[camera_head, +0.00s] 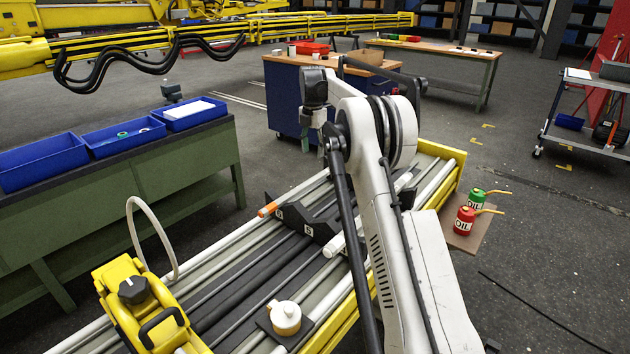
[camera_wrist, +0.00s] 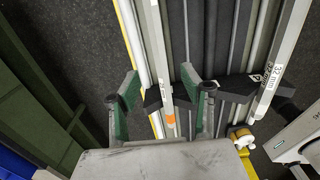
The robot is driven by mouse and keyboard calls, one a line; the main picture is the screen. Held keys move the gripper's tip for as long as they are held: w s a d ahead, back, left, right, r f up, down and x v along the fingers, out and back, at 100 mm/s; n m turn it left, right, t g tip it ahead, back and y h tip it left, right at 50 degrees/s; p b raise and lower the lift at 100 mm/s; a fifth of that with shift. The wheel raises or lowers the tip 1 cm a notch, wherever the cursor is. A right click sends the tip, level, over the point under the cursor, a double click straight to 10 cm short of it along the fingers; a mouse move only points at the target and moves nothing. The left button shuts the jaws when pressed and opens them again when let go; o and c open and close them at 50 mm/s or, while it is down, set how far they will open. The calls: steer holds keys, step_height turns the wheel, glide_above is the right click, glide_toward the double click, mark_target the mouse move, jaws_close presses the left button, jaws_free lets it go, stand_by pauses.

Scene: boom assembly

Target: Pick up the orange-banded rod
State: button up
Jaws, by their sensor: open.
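The orange-banded rod shows in the wrist view as a pale rod with an orange band (camera_wrist: 170,122) near its lower end. In the head view its orange end (camera_head: 267,210) pokes out at the left of a black notched bracket (camera_head: 285,212). My gripper (camera_wrist: 160,80) is open and empty in the wrist view, its two green-padded fingers on either side of the rod's line. In the head view it hangs above the rack, partly hidden by my arm. Its exact height over the rod is hard to tell.
A thicker pale tube labelled 32 mm (camera_wrist: 272,82) lies to the right, with dark bars between. The rack has a yellow edge (camera_head: 452,184). A yellow clamp (camera_head: 140,305) and a cream round part (camera_head: 285,318) sit near the front. A green bench (camera_head: 165,165) stands left.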

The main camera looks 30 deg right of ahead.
glide_above(313, 178)
steer(key=f, duration=0.6)
steer(key=shift+s+a+f, duration=0.1)
steer(key=shift+s+f, duration=0.1)
steer(key=shift+f, duration=0.1)
steer(key=shift+w+f+p, duration=0.15)
steer(key=shift+f+p, duration=0.2)
steer(key=shift+f, duration=1.1)
steer(key=shift+w+f+p, duration=0.1)
steer(key=shift+f+p, duration=0.25)
steer(key=shift+f, duration=1.05)
jaws_close()
